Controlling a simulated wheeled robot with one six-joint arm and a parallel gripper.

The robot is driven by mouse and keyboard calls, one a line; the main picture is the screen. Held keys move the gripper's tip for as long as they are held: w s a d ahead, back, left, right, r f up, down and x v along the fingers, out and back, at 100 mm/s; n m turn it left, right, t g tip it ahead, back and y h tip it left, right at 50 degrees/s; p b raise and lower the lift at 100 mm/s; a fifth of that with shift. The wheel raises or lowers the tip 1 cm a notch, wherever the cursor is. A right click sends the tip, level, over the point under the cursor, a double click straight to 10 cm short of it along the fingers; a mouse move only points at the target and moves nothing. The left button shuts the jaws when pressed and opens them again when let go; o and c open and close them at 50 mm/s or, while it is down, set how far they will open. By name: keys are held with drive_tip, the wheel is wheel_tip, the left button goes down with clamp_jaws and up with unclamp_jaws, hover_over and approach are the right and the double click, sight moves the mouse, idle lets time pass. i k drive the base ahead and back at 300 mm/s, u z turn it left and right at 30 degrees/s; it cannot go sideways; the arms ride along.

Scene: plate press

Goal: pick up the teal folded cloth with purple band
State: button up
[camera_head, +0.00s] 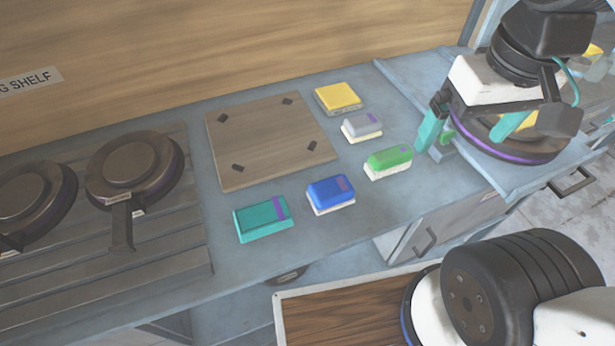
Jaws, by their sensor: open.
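The teal folded cloth with a purple band (260,220) lies on the grey counter, at the front left end of a curved row of folded cloths. Its purple band is at its right end. My gripper (468,133) is at the upper right, above the right part of the counter, well to the right of the teal cloth. Its teal fingers are apart, and I see nothing held between them.
Round dark presses (134,170) stand left. A purple-rimmed round plate (520,152) sits under my gripper.

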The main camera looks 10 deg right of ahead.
sight(256, 220)
drive_tip(key=k, duration=0.5)
drive_tip(key=z, duration=2.05)
drive_tip(key=k, duration=1.3)
drive_tip(key=u, duration=0.8)
